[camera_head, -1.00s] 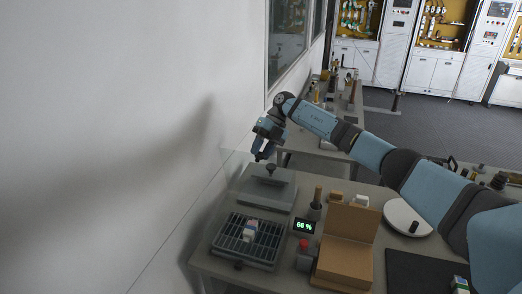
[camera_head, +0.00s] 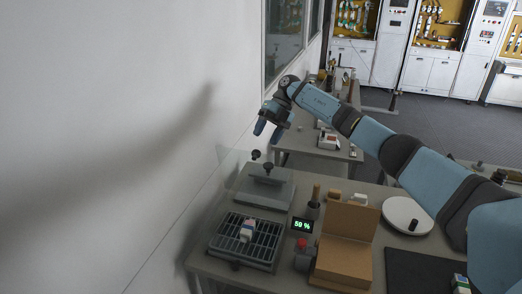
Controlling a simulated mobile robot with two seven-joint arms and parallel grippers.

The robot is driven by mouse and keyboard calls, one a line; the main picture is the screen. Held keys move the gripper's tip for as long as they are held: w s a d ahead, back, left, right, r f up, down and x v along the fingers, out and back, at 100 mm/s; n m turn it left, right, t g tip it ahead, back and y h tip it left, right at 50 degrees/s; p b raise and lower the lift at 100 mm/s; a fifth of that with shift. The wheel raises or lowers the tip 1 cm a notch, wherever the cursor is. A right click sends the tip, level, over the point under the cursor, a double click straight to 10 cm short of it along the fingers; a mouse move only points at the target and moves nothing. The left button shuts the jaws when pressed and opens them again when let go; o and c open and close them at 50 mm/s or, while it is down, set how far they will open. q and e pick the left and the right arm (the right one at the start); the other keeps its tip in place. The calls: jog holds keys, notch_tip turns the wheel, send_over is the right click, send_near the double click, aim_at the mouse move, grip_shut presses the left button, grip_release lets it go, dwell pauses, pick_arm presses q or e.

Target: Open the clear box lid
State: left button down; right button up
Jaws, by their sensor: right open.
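A grey platform (camera_head: 262,194) stands at the table's back left, by the wall, with a dark knob (camera_head: 268,168) above it. A clear panel (camera_head: 236,166) shows only as faint edges by the platform; its exact tilt is hard to tell. A second small dark knob (camera_head: 256,154) is up and left of the first, seemingly on the clear panel. My right gripper (camera_head: 267,132) points down above this knob. Its fingers are apart and empty, with a visible gap to the knob. My left gripper is out of view.
A dark wire rack (camera_head: 229,253) holds a small white and coloured block (camera_head: 248,229). Beside it are a green-lit display (camera_head: 303,226), a red button (camera_head: 302,243) and an open cardboard box (camera_head: 345,262). The wall is close on the left.

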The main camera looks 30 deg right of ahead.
jog(key=b+v, duration=0.1)
jog(key=v, duration=0.7)
jog(key=shift+d, duration=0.1)
